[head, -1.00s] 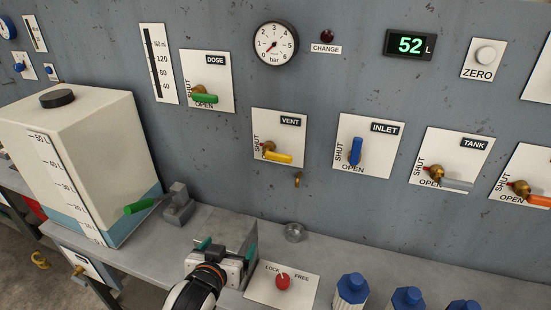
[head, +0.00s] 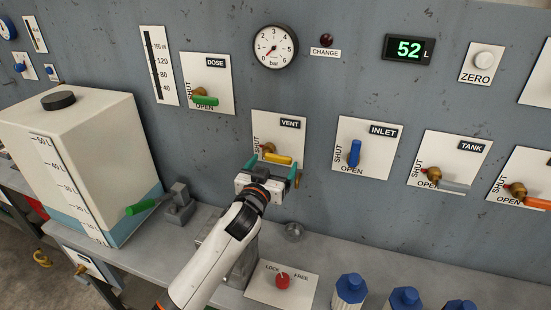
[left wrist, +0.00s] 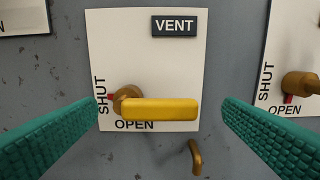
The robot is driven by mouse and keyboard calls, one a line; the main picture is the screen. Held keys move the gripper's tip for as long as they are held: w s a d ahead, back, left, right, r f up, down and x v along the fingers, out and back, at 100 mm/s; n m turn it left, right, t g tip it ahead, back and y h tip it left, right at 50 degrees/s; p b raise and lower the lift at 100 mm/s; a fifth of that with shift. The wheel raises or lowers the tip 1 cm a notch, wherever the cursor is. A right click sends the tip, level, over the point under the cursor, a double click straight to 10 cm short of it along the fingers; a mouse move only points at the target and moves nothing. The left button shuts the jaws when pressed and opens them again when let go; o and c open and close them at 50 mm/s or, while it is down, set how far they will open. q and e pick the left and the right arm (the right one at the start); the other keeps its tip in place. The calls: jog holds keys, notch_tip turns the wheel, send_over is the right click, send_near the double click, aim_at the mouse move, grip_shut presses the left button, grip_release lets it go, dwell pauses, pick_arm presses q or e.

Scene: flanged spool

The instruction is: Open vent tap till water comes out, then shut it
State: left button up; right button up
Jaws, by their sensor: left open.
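The vent tap's yellow handle (head: 277,160) lies level on the white VENT plate (head: 290,135), pointing right from its brass hub. In the left wrist view the handle (left wrist: 160,110) lies along the word OPEN, with SHUT upright at its left. A small brass spout (left wrist: 195,157) hangs below the plate; I see no water from it. My left gripper (head: 271,172) is open in front of the tap. Its green fingers stand on either side of the handle, apart from it. My right gripper is not in view.
The INLET tap's blue handle (head: 354,153) stands upright to the right, with the TANK tap (head: 452,186) beyond. The DOSE tap's green handle (head: 205,100) is up left. The gauge (head: 275,46) needle is low; the display (head: 408,49) reads 52 L. A LOCK/FREE knob (head: 282,281) sits on the bench.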

pick_arm(q)
jog(key=shift+x, duration=1.3)
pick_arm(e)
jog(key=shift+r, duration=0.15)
